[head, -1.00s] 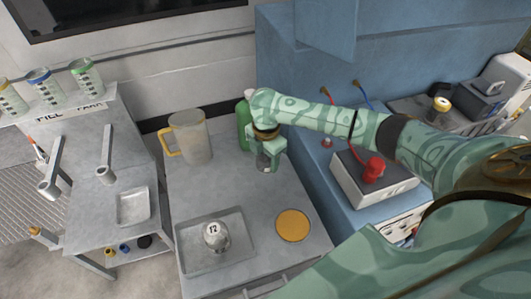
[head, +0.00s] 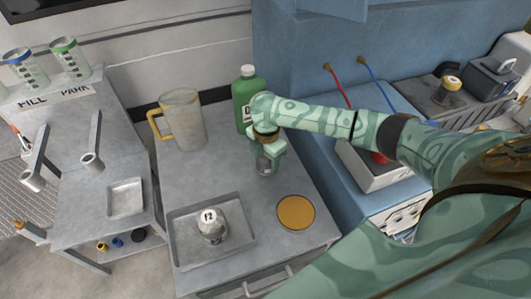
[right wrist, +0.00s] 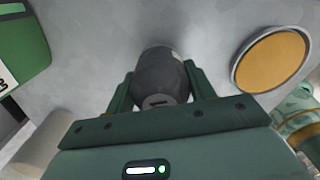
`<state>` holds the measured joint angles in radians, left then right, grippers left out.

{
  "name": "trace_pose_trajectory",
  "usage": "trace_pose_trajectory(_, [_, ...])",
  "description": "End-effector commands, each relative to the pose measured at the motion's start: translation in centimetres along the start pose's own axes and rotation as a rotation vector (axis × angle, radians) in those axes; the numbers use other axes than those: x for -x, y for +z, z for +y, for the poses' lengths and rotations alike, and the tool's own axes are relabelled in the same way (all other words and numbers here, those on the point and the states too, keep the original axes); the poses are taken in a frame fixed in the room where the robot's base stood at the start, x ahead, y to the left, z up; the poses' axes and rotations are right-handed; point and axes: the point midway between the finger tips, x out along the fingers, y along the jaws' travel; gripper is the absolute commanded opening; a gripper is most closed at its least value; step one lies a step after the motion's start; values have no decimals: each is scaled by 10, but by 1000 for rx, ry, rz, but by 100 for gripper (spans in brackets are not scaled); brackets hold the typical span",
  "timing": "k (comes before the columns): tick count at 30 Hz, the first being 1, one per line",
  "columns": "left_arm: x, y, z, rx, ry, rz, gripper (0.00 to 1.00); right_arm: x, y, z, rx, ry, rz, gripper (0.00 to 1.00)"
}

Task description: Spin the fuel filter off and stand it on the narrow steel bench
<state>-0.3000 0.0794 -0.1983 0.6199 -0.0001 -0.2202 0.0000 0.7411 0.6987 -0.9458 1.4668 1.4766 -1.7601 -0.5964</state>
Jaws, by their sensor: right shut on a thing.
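My right gripper (head: 266,160) is shut on a dark grey cylinder (right wrist: 160,75), which looks like the fuel filter. In the head view the grey filter (head: 264,166) shows just below the fingers, over the middle right of a steel-topped bench (head: 215,175). In the right wrist view the filter sits between the two green fingers, with a pale mark on its near end. I cannot tell whether its far end touches the bench top. My left gripper is not in view.
A green bottle (head: 247,95) stands just behind the gripper, with a yellow-handled jug (head: 182,120) left of it. A tray (head: 185,255) holds a round item marked 12 (head: 209,222). An orange disc (head: 296,212) lies at the front right. Bench top between jug and tray is clear.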

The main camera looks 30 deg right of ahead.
Motion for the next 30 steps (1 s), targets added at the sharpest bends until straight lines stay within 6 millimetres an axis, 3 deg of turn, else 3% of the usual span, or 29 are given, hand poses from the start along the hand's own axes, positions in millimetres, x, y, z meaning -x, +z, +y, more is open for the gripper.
trace_pose_trajectory(30, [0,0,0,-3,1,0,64,-14,0,0,0,1,1,26])
